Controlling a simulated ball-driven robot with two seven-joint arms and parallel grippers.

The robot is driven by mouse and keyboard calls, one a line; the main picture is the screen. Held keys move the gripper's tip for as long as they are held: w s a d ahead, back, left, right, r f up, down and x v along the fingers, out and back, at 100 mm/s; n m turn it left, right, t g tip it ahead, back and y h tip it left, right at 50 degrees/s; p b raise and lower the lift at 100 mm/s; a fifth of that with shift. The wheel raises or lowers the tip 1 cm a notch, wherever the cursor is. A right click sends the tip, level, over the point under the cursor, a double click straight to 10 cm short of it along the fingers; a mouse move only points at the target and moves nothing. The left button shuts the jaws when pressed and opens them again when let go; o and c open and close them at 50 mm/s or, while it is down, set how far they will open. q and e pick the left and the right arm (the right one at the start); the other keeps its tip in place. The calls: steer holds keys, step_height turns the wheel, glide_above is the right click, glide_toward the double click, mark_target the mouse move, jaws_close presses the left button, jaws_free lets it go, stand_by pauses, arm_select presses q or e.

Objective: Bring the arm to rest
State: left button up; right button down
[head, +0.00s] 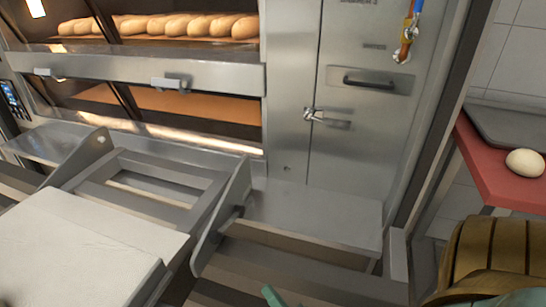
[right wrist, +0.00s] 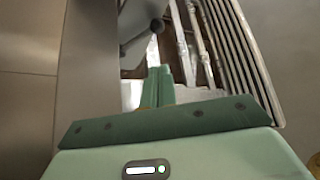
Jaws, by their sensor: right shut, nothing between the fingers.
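My right gripper (head: 272,297) shows only as a small green tip at the bottom edge of the head view, in front of the steel frame below the oven. In the right wrist view the green fingers (right wrist: 157,87) are together, with nothing between them. Blurred grey metal parts and slats lie beyond the fingertips. Most of my right arm is outside the head view. My left gripper is not in view.
The deck oven (head: 150,68) holds a row of loaves (head: 165,25) on its upper deck. A pale loader board (head: 75,250) lies at the lower left. At the right, a red table (head: 490,165) carries a dark tray (head: 515,128) and a dough ball (head: 525,162).

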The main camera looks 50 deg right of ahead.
stand_by(0.4)
steer(key=s+a+f+n+g+y+p, duration=0.35)
steer(key=s+f+n+g+p, duration=0.55)
steer(key=s+f+g+p, duration=0.3)
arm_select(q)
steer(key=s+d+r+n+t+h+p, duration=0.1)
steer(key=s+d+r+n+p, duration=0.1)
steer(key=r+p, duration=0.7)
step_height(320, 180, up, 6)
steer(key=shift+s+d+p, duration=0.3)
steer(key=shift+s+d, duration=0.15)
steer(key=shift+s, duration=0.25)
arm_select(e)
steer(key=s+f+n+g, duration=0.1)
steer(key=s+n+g, duration=0.1)
steer(key=s, duration=0.8)
steer(key=s+d+f+n+g+h, duration=0.1)
steer(key=s+g, duration=0.4)
steer(key=s, duration=0.5)
steer(key=s+f+n+g, duration=0.2)
steer(key=s+g, duration=0.2)
steer(key=s, duration=0.6)
steer(key=shift+s+d+f+n, duration=0.25)
steer(key=shift+d+f+n, duration=0.05)
steer(key=shift+d, duration=0.05)
steer(key=shift+w+h, duration=0.1)
steer(key=shift+h, duration=0.15)
